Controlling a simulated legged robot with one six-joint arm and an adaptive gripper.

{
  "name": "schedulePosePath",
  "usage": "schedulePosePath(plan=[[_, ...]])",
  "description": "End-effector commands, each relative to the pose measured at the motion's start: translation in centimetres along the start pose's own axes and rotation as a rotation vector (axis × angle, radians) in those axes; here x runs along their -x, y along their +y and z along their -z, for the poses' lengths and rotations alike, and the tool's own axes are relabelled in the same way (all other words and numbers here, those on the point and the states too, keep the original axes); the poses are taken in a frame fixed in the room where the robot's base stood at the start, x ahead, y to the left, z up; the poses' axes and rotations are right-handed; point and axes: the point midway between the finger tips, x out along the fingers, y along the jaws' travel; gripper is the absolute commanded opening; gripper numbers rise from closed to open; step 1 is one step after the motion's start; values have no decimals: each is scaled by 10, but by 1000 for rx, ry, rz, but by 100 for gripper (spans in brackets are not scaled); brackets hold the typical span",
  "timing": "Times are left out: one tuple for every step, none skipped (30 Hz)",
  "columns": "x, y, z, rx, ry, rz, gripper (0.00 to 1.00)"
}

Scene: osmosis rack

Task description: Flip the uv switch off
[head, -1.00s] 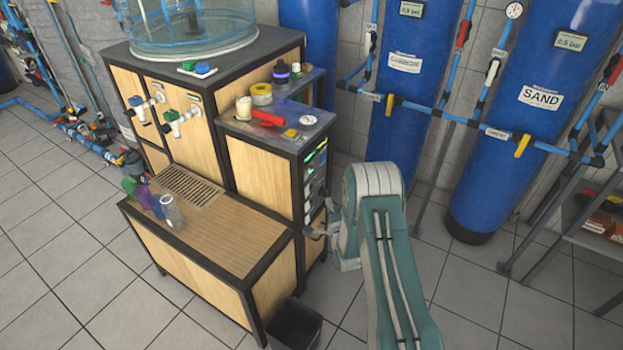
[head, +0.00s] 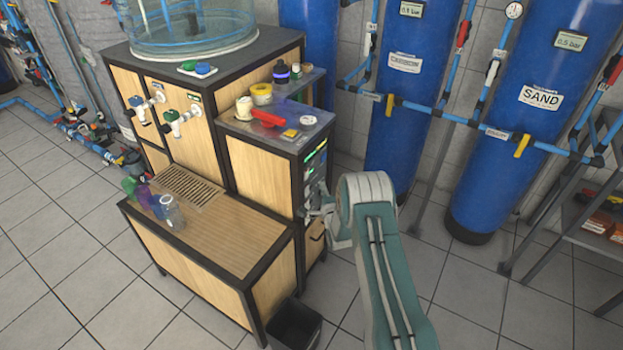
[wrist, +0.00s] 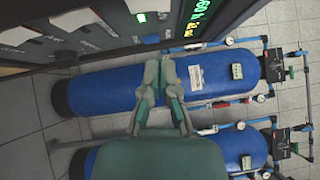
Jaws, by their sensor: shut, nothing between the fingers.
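The control panel is on the narrow right side of the wooden cabinet, seen at a steep angle in the head view (head: 314,172). In the wrist view the dark panel (wrist: 75,25) fills the upper left, with small pale labels and switch-like parts. I cannot tell which one is the uv switch or how it is set. My gripper (head: 310,213) is at the lower part of the panel in the head view; contact cannot be told. In the wrist view my gripper (wrist: 159,68) is shut and empty, below and right of the labelled panel parts.
A green lit display (wrist: 199,16) is on the panel. Blue tanks (head: 520,120) with pipes stand behind and right of my arm. A red tool (head: 268,118) and jars lie on the cabinet top. A dark bin (head: 295,324) stands on the floor in front.

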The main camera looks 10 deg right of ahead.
Motion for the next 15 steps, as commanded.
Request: schedulePosePath(plan=[[-9, 0, 0, 1, -1, 3, 0], [-13, 0, 0, 1, -1, 2, 0], [-19, 0, 0, 1, -1, 2, 0], [-24, 0, 0, 1, -1, 2, 0], [-27, 0, -6, 1, -3, 0, 0], [-32, 0, -12, 1, -4, 2, 0], [-35, 0, -15, 0, -3, 1, 0], [-38, 0, -17, 0, -2, 0, 0], [-41, 0, -20, 0, -2, 1, 0], [-43, 0, -22, 0, -2, 1, 0], [-45, 0, -24, 1, -2, 1, 0], [-47, 0, -26, 0, -2, 0, 0], [-48, 0, -27, 0, -1, 0, 0], [-49, 0, -28, 0, -1, 0, 0], [-49, 0, -28, 1, 0, 0, 0]])
